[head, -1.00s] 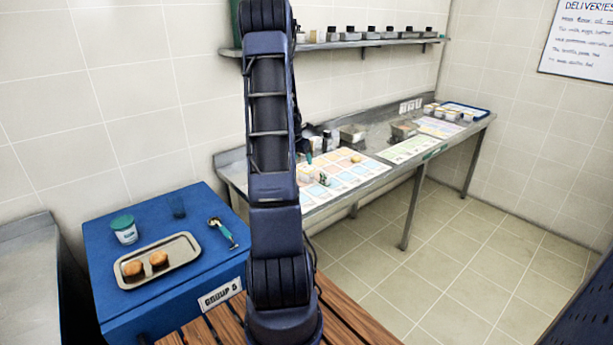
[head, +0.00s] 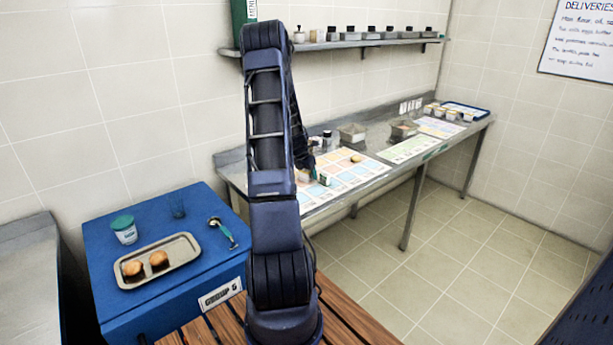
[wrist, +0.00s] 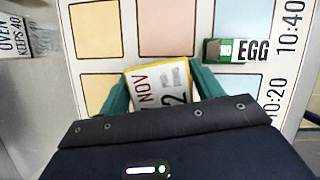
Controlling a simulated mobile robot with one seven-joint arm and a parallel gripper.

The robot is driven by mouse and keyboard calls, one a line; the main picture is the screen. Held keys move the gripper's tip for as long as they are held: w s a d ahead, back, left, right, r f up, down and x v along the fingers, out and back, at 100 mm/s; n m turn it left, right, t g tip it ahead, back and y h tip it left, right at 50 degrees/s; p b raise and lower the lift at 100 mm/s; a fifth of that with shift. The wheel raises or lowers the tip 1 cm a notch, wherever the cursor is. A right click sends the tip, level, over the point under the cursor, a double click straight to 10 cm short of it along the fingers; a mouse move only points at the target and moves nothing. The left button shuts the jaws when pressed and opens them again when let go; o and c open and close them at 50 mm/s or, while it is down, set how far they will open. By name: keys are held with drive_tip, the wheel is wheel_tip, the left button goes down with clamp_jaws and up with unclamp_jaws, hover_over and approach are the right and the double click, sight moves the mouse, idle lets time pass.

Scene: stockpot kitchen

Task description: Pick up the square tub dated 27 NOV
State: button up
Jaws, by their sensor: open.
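In the wrist view a square tub (wrist: 160,87) with a yellow edge and a white label sits between my gripper's two green fingers (wrist: 160,92). The label shows "7 NOV" in red and a large 2; any digit before the 7 is hidden. My gripper is open around the tub, one finger on each side; I cannot tell whether either finger touches it. The lower part of the tub is hidden by my gripper's body. In the head view my gripper (head: 312,172) is low over the near end of the steel counter, largely behind my arm.
The tub stands on a chart of coloured squares (wrist: 165,25). A small green-and-white EGG block (wrist: 232,51) is to its right, and an OVEN card (wrist: 14,36) is at left. Steel pans (head: 352,132) stand farther along the counter. A blue cabinet (head: 110,285) holds a tray (head: 188,250).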

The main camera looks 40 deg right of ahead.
drive_tip(key=shift+f, duration=0.1)
drive_tip(key=shift+c, duration=0.4)
drive_tip(key=c, duration=0.7)
drive_tip(key=shift+c, duration=0.2)
